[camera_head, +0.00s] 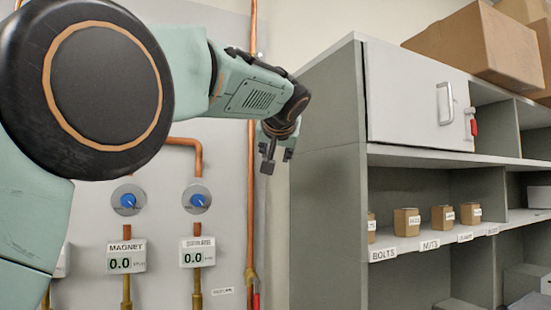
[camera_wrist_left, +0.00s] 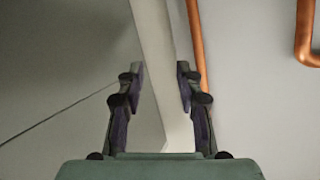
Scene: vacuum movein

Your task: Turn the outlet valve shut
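My left gripper (camera_head: 277,154) hangs at the end of my left arm, high up between the pipe wall and the grey shelf. In the left wrist view its two dark fingers (camera_wrist_left: 160,75) stand apart with nothing held between them. A pale strip shows behind the gap. Two blue knobs, the left one (camera_head: 128,200) and the right one (camera_head: 197,200), sit on round plates above the gauges. A red handle (camera_head: 256,300) shows at the bottom edge beside a copper pipe, partly cut off. I cannot tell which of these is the outlet valve. My right gripper is out of view.
A copper pipe (camera_head: 250,200) runs up the wall. Gauges reading 0.0, one marked MAGNET (camera_head: 126,259), hang on the left. The shelf (camera_head: 325,190) on the right holds small brown boxes (camera_head: 407,222) and has a white door (camera_head: 415,100). Large cartons (camera_head: 478,45) lie on top.

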